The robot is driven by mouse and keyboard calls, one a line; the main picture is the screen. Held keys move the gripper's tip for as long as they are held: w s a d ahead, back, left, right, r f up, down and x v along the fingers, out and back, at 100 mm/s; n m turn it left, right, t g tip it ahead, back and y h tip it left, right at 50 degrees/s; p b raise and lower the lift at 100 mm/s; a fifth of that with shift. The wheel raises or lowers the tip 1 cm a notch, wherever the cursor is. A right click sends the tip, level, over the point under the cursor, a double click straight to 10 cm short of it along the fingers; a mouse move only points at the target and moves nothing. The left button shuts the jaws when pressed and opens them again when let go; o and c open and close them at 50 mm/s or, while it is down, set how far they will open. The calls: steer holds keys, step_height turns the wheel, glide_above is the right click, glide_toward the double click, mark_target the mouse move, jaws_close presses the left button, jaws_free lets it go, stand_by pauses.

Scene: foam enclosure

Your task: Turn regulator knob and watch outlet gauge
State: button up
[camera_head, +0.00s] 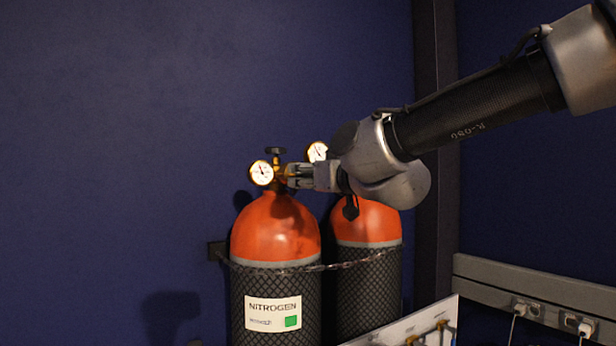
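Two gas cylinders with orange tops stand side by side against the dark blue wall. The left cylinder (275,230) has a white nitrogen label (273,314). On top of it sits a brass regulator with a white-faced gauge (262,173) on its left and a dark round handle (276,150) above. A second gauge (317,152) shows behind my arm; I cannot tell which is the outlet gauge. My gripper (290,175) reaches in from the right, its fingertips at the right side of the brass regulator. The knob is hidden or too small to tell, as is the finger gap.
The right cylinder (367,222) is partly behind my arm. A chain (325,267) runs across both cylinders. A light panel (400,328) with small valves stands at the bottom right. A grey rail (530,297) with sockets and plugged cables runs along the right wall.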

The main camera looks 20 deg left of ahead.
steer(key=shift+m, duration=0.5)
steer(key=m, duration=0.3)
steer(key=shift+m, duration=0.4)
steer(key=m, duration=0.5)
steer(key=shift+s, duration=0.1)
steer(key=m, duration=0.5)
steer(key=shift+r+m, duration=0.1)
steer(key=shift+m, duration=0.3)
steer(key=m, duration=0.5)
steer(key=shift+m, duration=0.3)
steer(key=o, duration=1)
